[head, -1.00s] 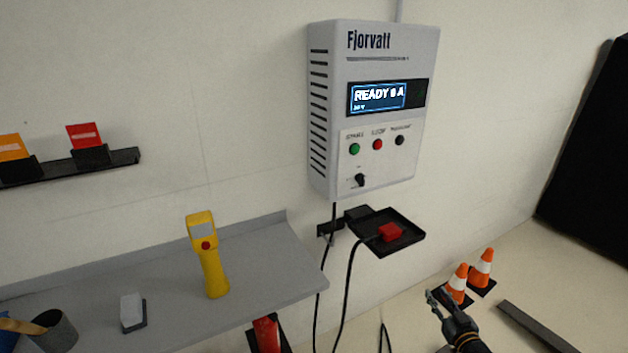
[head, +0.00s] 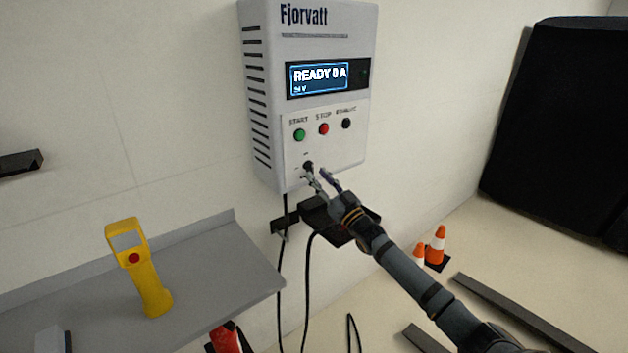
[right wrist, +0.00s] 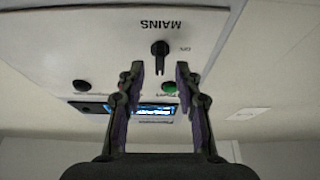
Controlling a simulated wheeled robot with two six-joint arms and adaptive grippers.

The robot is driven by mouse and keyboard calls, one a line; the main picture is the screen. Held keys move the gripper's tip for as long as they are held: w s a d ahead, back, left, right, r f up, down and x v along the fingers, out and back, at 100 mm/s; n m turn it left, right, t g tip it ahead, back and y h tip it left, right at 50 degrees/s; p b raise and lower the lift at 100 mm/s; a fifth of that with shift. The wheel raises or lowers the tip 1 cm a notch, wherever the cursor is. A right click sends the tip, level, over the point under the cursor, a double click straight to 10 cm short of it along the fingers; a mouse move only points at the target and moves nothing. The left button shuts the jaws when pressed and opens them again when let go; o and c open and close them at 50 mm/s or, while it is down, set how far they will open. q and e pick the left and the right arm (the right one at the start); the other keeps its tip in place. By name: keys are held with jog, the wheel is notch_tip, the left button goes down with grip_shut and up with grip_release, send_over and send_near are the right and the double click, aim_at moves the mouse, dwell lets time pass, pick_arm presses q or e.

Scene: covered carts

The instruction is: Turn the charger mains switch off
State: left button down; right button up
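The charger (head: 345,60) is a pale grey box on the wall, labelled Fjorvatt, with a lit display reading READY 0 A. Its mains switch (right wrist: 160,48) is a small black knob under the word MAINS, with ON beside it in the right wrist view. In the head view the switch (head: 308,165) sits low on the charger's front, partly behind my fingers. My right gripper (head: 318,178) is open just in front of the switch. In the right wrist view the knob shows beyond the gap between the fingertips (right wrist: 160,70), apparently not gripped. My left gripper is not in view.
Green, red and black buttons (head: 323,129) sit above the switch. A black tray (head: 368,228) with cables is below the charger, partly hidden by my arm. A grey shelf (head: 205,262) with a yellow handheld device (head: 150,285) is at left. Orange cones (head: 436,246) stand on the floor.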

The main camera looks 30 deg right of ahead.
aim_at(310, 168)
jog(key=shift+w+r+p, duration=0.35)
jog(key=shift+w, duration=0.15)
jog(key=shift+w+r, duration=0.25)
jog(key=shift+w, duration=0.4)
jog(key=shift+a, duration=0.1)
jog(key=shift+c, duration=0.4)
grip_shut()
